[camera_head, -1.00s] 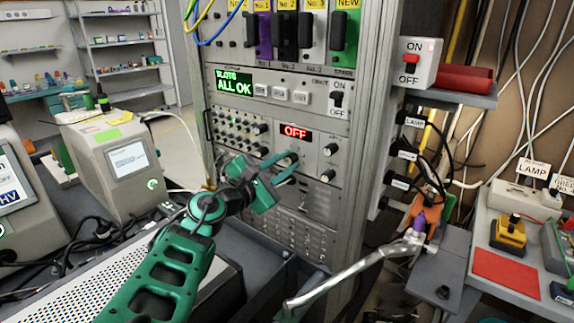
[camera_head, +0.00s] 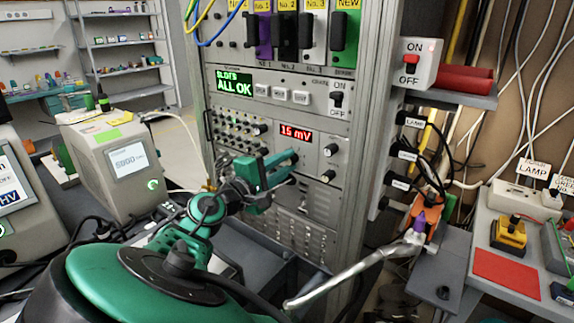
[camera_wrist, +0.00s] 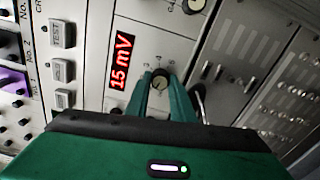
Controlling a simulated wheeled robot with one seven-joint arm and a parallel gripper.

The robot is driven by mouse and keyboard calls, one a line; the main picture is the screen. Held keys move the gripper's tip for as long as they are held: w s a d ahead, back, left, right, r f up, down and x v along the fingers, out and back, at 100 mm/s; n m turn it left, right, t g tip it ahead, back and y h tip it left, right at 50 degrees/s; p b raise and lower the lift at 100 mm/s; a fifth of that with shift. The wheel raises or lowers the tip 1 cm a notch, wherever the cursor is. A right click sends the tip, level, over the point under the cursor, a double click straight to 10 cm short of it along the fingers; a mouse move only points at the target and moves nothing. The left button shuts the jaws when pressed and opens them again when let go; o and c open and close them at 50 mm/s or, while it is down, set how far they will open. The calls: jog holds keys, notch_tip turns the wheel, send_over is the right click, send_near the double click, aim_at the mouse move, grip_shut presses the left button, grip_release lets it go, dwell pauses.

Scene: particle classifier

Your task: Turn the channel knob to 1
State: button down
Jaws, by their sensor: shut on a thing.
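My green gripper (camera_head: 280,168) reaches to the rack panel just below the small red display (camera_head: 295,136), which reads "15 mV". In the head view the knob is hidden behind my gripper. I cannot tell from its label whether it is the channel knob.
Other black knobs (camera_head: 331,149) sit close by on the same panel. Above are a green "ALL OK" screen (camera_head: 234,85) and a black toggle switch (camera_head: 337,99). A metal lever (camera_head: 345,275) juts out at lower right.

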jog(key=shift+s+f+m, duration=0.15)
jog(key=shift+f+m, duration=0.15)
dwell(0.4)
jog(key=c, duration=1.6)
grip_release()
jog(key=shift+c, duration=0.2)
jog(key=shift+o, duration=0.5)
jog(key=shift+r, duration=0.15)
jog(key=shift+a, duration=0.1)
jog(key=v, duration=1)
jog(key=shift+s+a, duration=0.2)
jog(key=shift+a, duration=0.1)
